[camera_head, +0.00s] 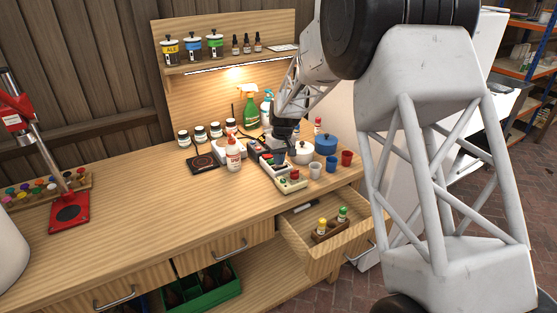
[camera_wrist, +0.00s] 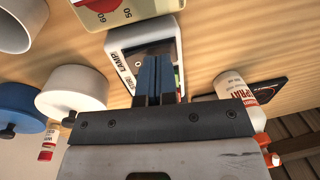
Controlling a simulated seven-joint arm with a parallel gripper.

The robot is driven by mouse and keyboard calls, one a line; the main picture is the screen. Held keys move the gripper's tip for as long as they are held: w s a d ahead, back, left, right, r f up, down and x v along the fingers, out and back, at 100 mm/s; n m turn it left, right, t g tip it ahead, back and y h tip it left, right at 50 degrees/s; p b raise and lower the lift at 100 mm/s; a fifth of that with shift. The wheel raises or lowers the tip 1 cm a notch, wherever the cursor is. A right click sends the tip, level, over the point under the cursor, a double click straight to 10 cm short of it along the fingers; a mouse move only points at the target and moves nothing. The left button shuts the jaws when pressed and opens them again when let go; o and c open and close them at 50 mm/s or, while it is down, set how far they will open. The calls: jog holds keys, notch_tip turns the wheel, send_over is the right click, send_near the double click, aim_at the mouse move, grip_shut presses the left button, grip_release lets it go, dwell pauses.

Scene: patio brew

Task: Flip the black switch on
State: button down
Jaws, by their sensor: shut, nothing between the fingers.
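A light-framed switch box (camera_wrist: 117,40) with a dark face and the labels "LAMP" and "STIR" lies below my gripper in the wrist view. It also shows among the bench items in the head view (camera_head: 271,168). My gripper (camera_wrist: 157,60) is shut and empty, with its fingertips over the box face. The fingers cover much of that face, so the black switch and its position cannot be made out. Whether the fingertips touch the box cannot be told. In the head view my gripper (camera_head: 280,146) points down at the box.
A cream timer box (camera_head: 291,183) lies just in front. A white pot (camera_head: 300,154), a blue pot (camera_head: 326,144) and small cups stand close on the right. A white bottle (camera_head: 233,160) stands left. An open drawer (camera_head: 300,237) juts out below. The bench's left middle is clear.

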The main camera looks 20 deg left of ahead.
aim_at(276, 168)
notch_tip(276, 168, up, 14)
jog(key=s+a, duration=0.1)
dwell(0.6)
jog(key=shift+s, duration=0.1)
jog(key=s+d+r+m+t, duration=0.1)
jog(key=s+d+r+m, duration=0.1)
jog(key=s+d+r, duration=0.7)
jog(key=s+d+r+m+t, duration=0.1)
jog(key=s+d+r+m, duration=0.1)
jog(key=s+d, duration=1.15)
jog(key=s+d+f+m, duration=0.2)
jog(key=s+d, duration=0.8)
jog(key=s, duration=0.3)
jog(key=s+d+f+m+t+h, duration=0.1)
jog(key=s+d+f+m, duration=0.2)
jog(key=s+d, duration=0.7)
jog(key=s, duration=0.3)
jog(key=shift+f+t, duration=0.2)
jog(key=shift+t, duration=0.1)
